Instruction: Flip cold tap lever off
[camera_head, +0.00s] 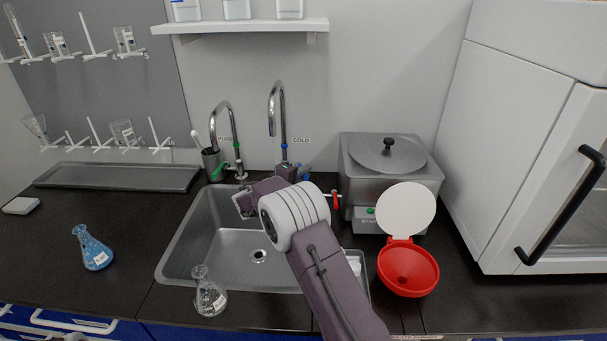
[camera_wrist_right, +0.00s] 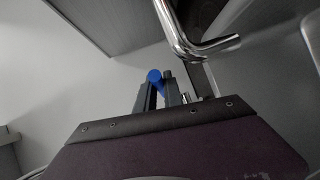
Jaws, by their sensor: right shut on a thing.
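The cold tap (camera_head: 272,112) is a tall chrome gooseneck behind the sink, with a blue ring and a "COLD" label beside it. Its blue lever (camera_head: 305,174) shows only in part near the base, behind my right gripper (camera_head: 288,172). In the right wrist view the blue lever end (camera_wrist_right: 153,76) sits between the two dark fingers of my right gripper (camera_wrist_right: 160,92), which are shut on it. A bent chrome pipe (camera_wrist_right: 185,38) passes close to the right of the fingers there.
A second tap (camera_head: 215,122) with green parts stands to the left. The sink (camera_head: 190,250) lies below my right arm. A steel bath (camera_head: 420,180) and a red funnel (camera_head: 408,288) stand to the right. Flasks (camera_head: 92,250) (camera_head: 209,295) stand left and in front.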

